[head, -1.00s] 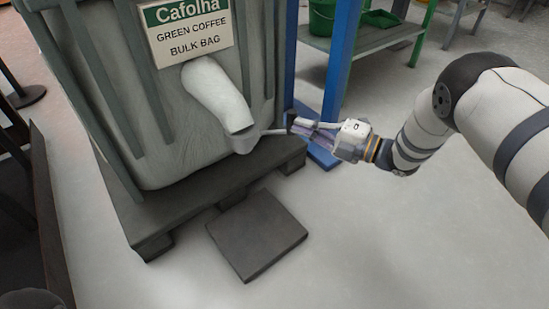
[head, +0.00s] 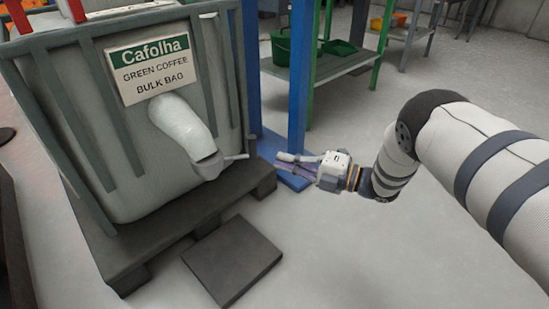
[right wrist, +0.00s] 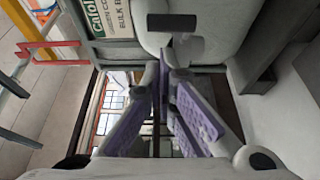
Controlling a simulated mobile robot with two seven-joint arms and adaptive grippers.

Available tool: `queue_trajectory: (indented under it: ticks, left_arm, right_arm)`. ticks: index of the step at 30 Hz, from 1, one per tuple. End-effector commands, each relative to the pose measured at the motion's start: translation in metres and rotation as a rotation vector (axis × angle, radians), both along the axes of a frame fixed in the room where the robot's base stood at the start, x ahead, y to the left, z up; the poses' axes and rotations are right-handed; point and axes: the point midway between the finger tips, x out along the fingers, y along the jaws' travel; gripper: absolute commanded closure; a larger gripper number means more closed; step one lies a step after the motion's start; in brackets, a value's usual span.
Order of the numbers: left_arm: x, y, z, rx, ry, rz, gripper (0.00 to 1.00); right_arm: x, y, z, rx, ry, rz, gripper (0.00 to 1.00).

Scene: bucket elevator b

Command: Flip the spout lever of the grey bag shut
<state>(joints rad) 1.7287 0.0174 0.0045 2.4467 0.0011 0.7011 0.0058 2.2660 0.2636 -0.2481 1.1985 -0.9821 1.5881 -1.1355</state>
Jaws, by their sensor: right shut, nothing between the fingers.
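The grey bag (head: 150,190) stands in a dark green-grey frame with a Cafolha green coffee sign (head: 153,68) on its front. Its pale spout (head: 183,128) slopes down to the right. The thin spout lever (head: 237,157) sticks out to the right from the spout's lower end, nearly level. My right gripper (head: 281,161) is shut and empty, a short gap to the right of the lever's tip. The right wrist view shows its purple finger pads and the spout (right wrist: 215,35) beyond them; I cannot clearly make out the lever there. My left gripper is not in view.
The bag rests on a dark pallet (head: 235,192), with a flat dark slab (head: 232,260) on the floor before it. A blue post (head: 299,85) stands behind my gripper. A shelf (head: 325,68) with green containers is farther back. Floor at lower right is clear.

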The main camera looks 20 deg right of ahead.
Motion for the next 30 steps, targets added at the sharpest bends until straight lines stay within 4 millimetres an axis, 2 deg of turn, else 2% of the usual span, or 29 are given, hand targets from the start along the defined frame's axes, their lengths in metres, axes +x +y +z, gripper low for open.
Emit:
queue_trajectory:
  ticks: [6,10,27,29,30]
  left_arm:
    - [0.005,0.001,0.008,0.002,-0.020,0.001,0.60]
    - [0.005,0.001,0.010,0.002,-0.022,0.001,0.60]
    - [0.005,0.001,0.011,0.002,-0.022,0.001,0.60]
    - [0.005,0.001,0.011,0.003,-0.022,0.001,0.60]
    - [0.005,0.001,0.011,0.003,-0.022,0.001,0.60]
  right_arm:
    - [-0.030,-0.036,0.002,0.001,-0.001,0.001,1.00]
    - [-0.040,-0.049,0.001,0.001,-0.001,0.001,1.00]
    - [-0.045,-0.054,-0.002,0.004,0.006,-0.001,1.00]
    - [-0.049,-0.052,-0.015,0.028,0.065,-0.031,1.00]
    - [-0.055,-0.051,-0.033,0.060,0.146,-0.076,1.00]
